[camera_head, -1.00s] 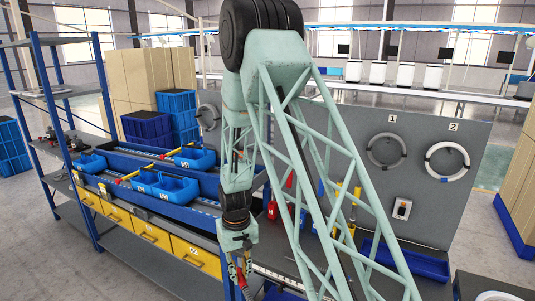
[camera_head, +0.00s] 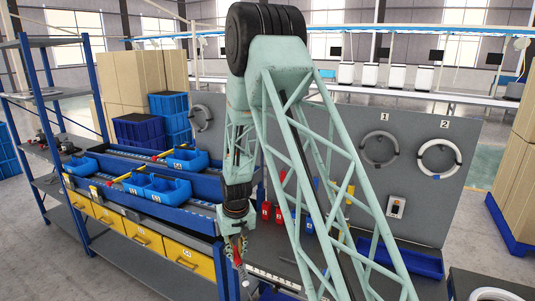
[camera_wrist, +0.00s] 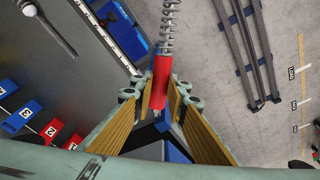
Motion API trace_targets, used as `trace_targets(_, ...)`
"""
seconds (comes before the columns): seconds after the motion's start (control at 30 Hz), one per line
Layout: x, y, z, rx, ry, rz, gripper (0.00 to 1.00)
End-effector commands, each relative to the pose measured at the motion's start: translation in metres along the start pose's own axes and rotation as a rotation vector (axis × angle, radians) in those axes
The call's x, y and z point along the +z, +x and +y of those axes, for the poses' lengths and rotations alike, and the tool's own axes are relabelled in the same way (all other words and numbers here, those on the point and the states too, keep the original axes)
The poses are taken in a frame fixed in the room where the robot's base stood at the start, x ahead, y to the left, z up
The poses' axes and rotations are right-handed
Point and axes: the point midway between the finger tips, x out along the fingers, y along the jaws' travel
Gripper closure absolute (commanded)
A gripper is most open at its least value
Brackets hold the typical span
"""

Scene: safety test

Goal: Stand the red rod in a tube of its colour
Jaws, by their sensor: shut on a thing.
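My gripper (camera_wrist: 160,100) is shut on the red rod (camera_wrist: 161,76) in the wrist view. The rod has a smooth red sleeve between the fingers and a grey coiled part running up to the top edge. In the head view my gripper (camera_head: 236,248) hangs at the lower middle, with a little red showing at it. Red holders (camera_head: 279,214) and blue holders (camera_head: 296,217) stand in a row on the bench, right of my gripper. The wrist view shows numbered red (camera_wrist: 45,132) and blue (camera_wrist: 20,117) pieces at the lower left; their openings cannot be made out.
Blue bins (camera_head: 167,190) sit on the shelving at left, above yellow drawers (camera_head: 188,262). A grey panel with rings (camera_head: 439,158) stands behind the bench. A blue tray (camera_head: 410,263) lies at right. My lattice arm hides part of the bench. Open floor (camera_wrist: 285,75) shows at right in the wrist view.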

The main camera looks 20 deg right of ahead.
Motion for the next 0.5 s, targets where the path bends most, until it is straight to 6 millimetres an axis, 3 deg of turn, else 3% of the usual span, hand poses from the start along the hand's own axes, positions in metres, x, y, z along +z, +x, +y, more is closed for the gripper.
trace_targets(0.23, -0.081, -0.001, 0.041, 0.014, 0.045, 0.191, 0.97)
trace_targets(0.5, -0.16, -0.021, 0.087, 0.038, 0.08, 0.429, 0.97)
